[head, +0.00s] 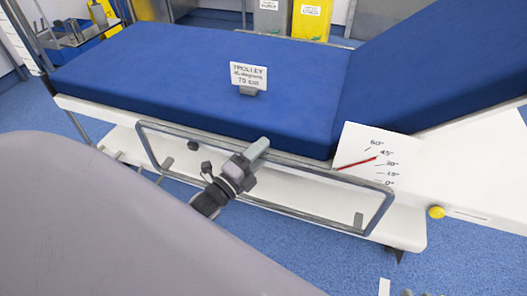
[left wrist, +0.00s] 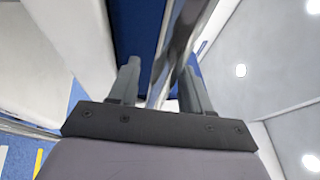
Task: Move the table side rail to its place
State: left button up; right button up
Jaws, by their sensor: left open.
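The table side rail (head: 380,213) is a grey metal frame along the near long side of the trolley bed (head: 185,75), its top bar just below the blue mattress edge. My left gripper (head: 255,152) is at the middle of the top bar in the head view, covering a short piece of it. In the left wrist view, the open fingers of the left gripper (left wrist: 158,72) stand on either side of a shiny rail bar (left wrist: 174,50). Whether either finger touches the bar cannot be told. My right gripper cannot be made out.
A white angle card (head: 370,158) with a red pointer stands right of the rail's middle. A yellow knob (head: 436,212) is at the right. A sign (head: 248,76) stands on the mattress.

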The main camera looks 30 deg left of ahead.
pick_arm(q)
jog(key=shift+w+d+r, duration=0.1)
jog(key=shift+w, duration=0.45)
pick_arm(e)
jog(key=shift+a, duration=0.1)
